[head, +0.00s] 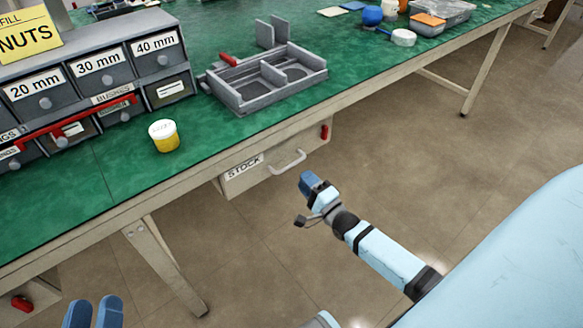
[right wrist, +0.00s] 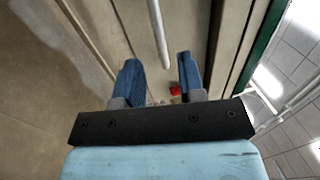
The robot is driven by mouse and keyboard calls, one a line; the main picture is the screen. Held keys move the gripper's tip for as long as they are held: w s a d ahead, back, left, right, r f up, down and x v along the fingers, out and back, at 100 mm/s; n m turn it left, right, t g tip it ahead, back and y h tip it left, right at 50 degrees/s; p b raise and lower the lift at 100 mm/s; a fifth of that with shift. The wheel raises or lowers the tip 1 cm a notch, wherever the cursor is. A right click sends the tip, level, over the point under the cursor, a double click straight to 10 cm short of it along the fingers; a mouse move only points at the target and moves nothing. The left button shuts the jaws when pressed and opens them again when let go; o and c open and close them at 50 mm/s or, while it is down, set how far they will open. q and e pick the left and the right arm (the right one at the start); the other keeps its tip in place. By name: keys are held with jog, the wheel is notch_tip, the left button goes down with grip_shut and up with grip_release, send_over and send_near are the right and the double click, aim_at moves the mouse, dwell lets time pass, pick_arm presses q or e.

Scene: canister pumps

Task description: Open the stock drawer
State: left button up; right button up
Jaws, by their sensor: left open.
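The stock drawer (head: 262,178) hangs under the green-topped bench, its front flush below the bench edge, with a "STOCK" label and a pale bar handle (head: 288,163). My right gripper (head: 307,182) is in front of the drawer, just right of and below the handle in the head view. In the right wrist view its two blue fingers are apart (right wrist: 161,78), with nothing between their tips. The handle bar (right wrist: 158,35) lies ahead of the gap between them; I cannot tell the remaining distance. My left gripper (head: 92,313) is open and empty at the bottom left, away from the drawer.
A bench leg (head: 165,265) stands left of the drawer. A red part (head: 324,132) sits at the drawer's right end. On the bench are a grey tray (head: 262,88), a yellow jar (head: 164,136) and labelled bins (head: 100,70). The floor in front is clear.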

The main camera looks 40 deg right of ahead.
aim_at(292, 164)
jog(key=b+x, duration=0.1)
jog(key=x, duration=0.6)
pick_arm(q)
jog(key=shift+s+d+r+h, duration=0.1)
jog(key=shift+d+r+h, duration=0.3)
jog(key=shift+h, duration=0.1)
jog(key=shift+a+r, duration=0.1)
pick_arm(e)
grip_shut()
